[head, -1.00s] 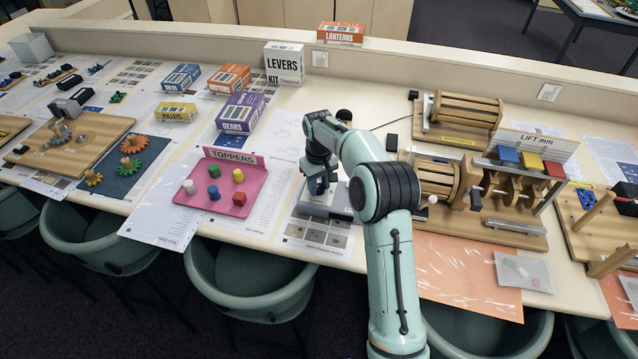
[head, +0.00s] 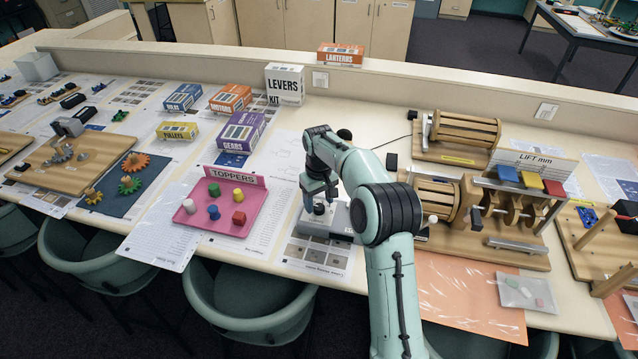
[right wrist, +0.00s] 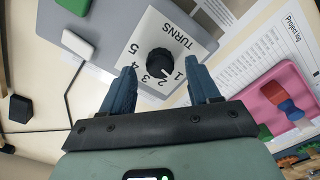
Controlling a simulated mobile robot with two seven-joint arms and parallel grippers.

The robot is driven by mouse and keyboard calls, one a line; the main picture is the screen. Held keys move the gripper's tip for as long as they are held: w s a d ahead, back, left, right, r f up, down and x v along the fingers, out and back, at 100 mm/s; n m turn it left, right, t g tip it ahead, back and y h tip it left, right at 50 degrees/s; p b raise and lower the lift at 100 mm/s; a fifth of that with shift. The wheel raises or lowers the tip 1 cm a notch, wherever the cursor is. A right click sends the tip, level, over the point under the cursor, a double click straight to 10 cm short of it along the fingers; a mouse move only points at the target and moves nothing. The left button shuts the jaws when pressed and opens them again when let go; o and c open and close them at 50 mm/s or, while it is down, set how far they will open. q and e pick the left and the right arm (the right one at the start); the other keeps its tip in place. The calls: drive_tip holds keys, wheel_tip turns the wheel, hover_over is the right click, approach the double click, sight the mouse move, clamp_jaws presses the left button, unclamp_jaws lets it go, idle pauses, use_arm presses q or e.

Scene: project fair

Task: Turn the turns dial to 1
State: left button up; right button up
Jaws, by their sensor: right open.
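The turns dial is a black round knob (right wrist: 160,62) on a white plate (right wrist: 187,22) printed TURNS, with the numbers 1 to 5 around it. A light mark on the knob shows near its lower edge, on the side of 1 and 2; I cannot tell exactly which number it meets. In the head view the knob (head: 319,209) sits on a grey box (head: 340,222). My right gripper (right wrist: 163,78) is open, its two blue fingers apart on either side below the knob, empty. In the head view the right gripper (head: 318,192) is just above the dial. My left gripper is out of view.
A pink TOPPERS tray (head: 245,225) with coloured pegs stands left of the dial. The wooden LIFT machine (head: 440,235) stands close on the right. The LEVERS kit box (head: 285,86) and other boxes are behind. Printed sheets lie around the dial.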

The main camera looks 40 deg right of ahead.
sight(319, 207)
wheel_tip(319, 207, up, 12)
idle(0.3)
drive_tip(key=shift+f, duration=0.15)
idle(0.4)
